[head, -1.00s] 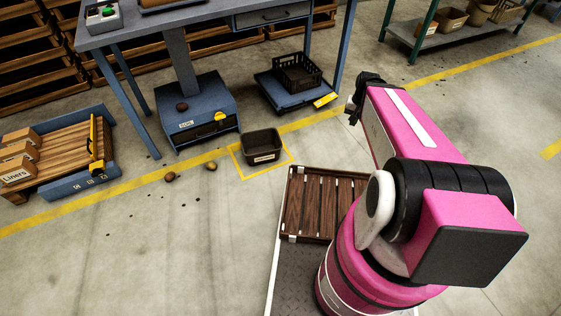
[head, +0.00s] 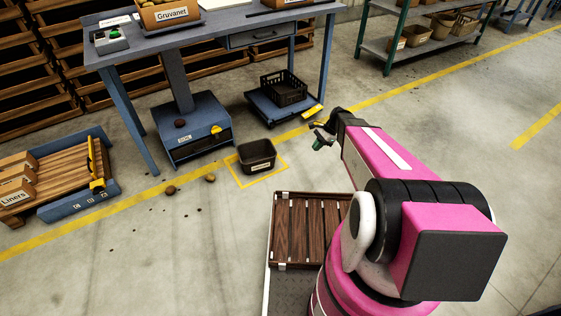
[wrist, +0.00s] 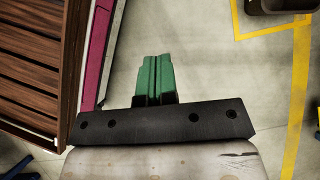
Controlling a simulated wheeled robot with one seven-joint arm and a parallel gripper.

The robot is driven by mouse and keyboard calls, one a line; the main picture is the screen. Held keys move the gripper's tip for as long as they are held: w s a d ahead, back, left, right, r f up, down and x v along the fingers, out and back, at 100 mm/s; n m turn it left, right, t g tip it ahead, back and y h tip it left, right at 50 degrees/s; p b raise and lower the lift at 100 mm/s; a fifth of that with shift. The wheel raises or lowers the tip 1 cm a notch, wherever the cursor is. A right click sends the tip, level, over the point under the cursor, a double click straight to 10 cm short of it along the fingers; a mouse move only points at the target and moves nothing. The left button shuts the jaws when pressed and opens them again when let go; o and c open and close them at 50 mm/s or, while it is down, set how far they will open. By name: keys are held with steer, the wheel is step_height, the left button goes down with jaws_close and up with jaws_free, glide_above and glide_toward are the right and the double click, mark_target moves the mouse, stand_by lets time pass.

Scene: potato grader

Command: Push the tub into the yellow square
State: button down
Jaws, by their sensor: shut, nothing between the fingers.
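The tub (head: 257,157), dark grey with a white label, stands upright on the floor. In the head view it sits within the outline of the yellow square (head: 264,178), toward its back, with bare floor between it and the front line. The tub hides part of the back side, so I cannot tell whether its far edge overlaps that line. My gripper (head: 321,139), with green fingers, is shut and empty to the right of the tub and apart from it. In the wrist view the fingers (wrist: 155,75) are together, and the tub (wrist: 285,5) shows partly at the top right.
A blue workbench (head: 215,42) stands behind, with a blue machine (head: 190,130) and a black crate (head: 284,87) on a low blue platform beneath. Two potatoes (head: 210,178) lie left of the square. A blue-ended pallet (head: 70,175) is at left.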

steer(key=w+a+f+m+y, duration=0.1)
steer(key=w+f+m+y, duration=0.3)
steer(key=w+f+m, duration=0.45)
steer(key=w+a+f+m+y, duration=0.2)
steer(key=w+f+m+y, duration=0.3)
steer(key=f, duration=0.6)
steer(key=w+a+f+m+y, duration=0.1)
steer(key=w+f+m+y, duration=0.3)
steer(key=f+m, duration=0.5)
steer(key=shift+n+h, duration=0.25)
steer(key=shift+h, duration=0.45)
steer(key=shift+w+a+f, duration=0.15)
steer(key=shift+w+a, duration=0.25)
steer(key=shift+a, duration=1.75)
steer(key=shift+w+a+f, duration=0.2)
steer(key=shift+w+a, duration=0.15)
steer(key=shift+a, duration=1.85)
steer(key=shift+w+a+f, duration=0.15)
steer(key=shift+w+a, duration=0.25)
steer(key=shift+a, duration=1.75)
steer(key=shift+w+a, duration=0.7)
steer(key=shift+a, duration=0.25)
